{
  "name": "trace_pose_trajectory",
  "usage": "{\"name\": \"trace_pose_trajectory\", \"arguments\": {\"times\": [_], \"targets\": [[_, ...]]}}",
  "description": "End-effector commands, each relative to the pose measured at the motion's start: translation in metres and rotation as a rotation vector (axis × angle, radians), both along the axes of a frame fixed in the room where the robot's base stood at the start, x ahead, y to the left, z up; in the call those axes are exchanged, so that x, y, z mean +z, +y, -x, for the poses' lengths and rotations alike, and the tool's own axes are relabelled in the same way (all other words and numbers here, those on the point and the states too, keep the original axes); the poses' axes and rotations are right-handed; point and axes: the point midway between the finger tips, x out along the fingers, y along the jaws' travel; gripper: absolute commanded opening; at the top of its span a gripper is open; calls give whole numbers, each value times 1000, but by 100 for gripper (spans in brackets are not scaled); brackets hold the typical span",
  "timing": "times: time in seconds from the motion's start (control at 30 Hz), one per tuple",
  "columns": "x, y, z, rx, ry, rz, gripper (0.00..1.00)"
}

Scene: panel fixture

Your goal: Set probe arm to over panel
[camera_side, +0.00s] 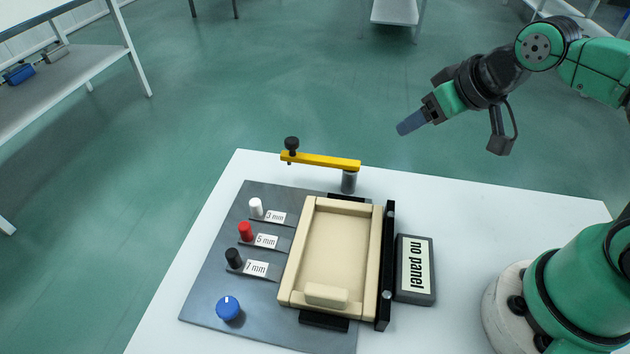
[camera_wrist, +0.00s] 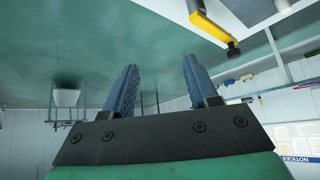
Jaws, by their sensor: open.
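The probe arm (camera_side: 322,161) is a yellow bar on a grey post at the far edge of the fixture. Its black knob end points left, past the far edge of the beige panel tray (camera_side: 333,250), not over it. The probe arm also shows at the top of the wrist view (camera_wrist: 208,28). The tray looks empty, and a display (camera_side: 415,268) beside it reads "no panel". My gripper (camera_side: 402,130) is in the air to the right of and above the probe arm, apart from it. Its blue fingers are spread and empty in the wrist view (camera_wrist: 160,80).
White, red (camera_side: 245,231) and black pegs labelled 3, 5 and 7 mm stand left of the tray. A blue knob (camera_side: 228,307) sits at the front left of the grey base plate.

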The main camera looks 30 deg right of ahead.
Motion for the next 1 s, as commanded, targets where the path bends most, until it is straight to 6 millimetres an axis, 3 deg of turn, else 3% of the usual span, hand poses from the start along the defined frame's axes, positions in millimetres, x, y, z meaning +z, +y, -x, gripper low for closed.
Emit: {"name": "trace_pose_trajectory", "arguments": {"times": [0.23, 0.4, 0.43, 0.7, 1.0], "targets": [[0, 0, 0, 0, 0, 0, 53], [4, 1, -5, 11, 22, -10, 4], [6, 1, -7, 19, 35, -15, 0], [31, 7, -58, 197, 207, -143, 0], [36, 6, -115, 458, 277, -318, 0]]}}
